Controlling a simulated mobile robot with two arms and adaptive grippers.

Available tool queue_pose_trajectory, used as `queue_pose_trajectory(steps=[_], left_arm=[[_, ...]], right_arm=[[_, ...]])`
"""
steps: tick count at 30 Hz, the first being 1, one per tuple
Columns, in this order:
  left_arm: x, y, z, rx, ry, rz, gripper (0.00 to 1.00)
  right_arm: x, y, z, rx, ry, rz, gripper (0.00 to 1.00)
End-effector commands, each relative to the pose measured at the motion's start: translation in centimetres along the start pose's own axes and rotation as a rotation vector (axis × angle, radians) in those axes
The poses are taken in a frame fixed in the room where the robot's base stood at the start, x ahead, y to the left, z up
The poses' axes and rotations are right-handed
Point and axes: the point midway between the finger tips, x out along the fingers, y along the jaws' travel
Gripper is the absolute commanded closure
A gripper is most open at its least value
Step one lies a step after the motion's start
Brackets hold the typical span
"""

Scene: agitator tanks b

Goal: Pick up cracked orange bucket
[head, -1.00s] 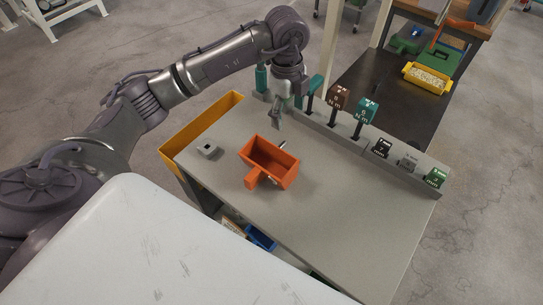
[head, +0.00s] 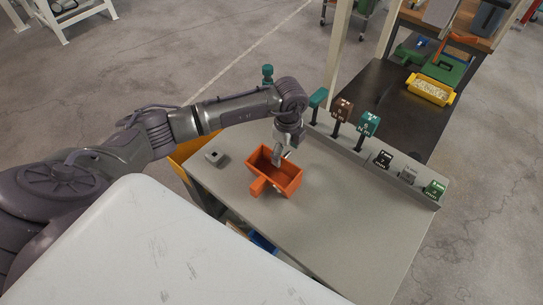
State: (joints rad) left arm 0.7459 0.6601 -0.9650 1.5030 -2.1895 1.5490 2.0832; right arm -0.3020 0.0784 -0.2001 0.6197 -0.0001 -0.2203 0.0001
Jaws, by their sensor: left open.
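The orange bucket (head: 285,187) is an open rectangular bin on the grey table top (head: 345,225). An orange tab or handle sticks out at its near left side. No crack can be made out at this size. My left gripper (head: 282,158) points down over the far part of the bucket, open and empty. Its fingertips overlap the bucket's far wall and opening in the head view, and I cannot tell if they touch it. My right gripper is not in view.
A small grey block (head: 215,158) lies left of the bucket. A rail along the far edge holds several upright tools or blocks, including a teal one (head: 368,124) and a green one (head: 434,189). The table's right part is clear. A yellow bin (head: 431,89) stands on the dark bench behind.

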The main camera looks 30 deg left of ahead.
Motion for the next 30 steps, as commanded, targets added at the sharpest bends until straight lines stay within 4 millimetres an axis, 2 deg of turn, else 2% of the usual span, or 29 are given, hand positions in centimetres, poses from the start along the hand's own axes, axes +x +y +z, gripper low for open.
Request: queue_pose_trajectory(steps=[4, 11, 24, 30], left_arm=[[1.12, -0.03, -0.04, 0.001, 0.000, -0.001, 0.23], [1.25, -0.05, -0.02, 0.002, 0.001, -0.002, 0.25], [1.21, -0.05, 0.00, 0.001, 0.000, -0.002, 0.98], [1.13, -0.09, 0.00, 0.001, 0.001, -0.003, 1.00]], right_arm=[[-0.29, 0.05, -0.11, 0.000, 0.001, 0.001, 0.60], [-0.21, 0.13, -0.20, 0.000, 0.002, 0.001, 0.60], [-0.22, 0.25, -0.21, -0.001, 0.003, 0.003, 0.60], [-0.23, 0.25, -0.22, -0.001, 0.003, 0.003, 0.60]])
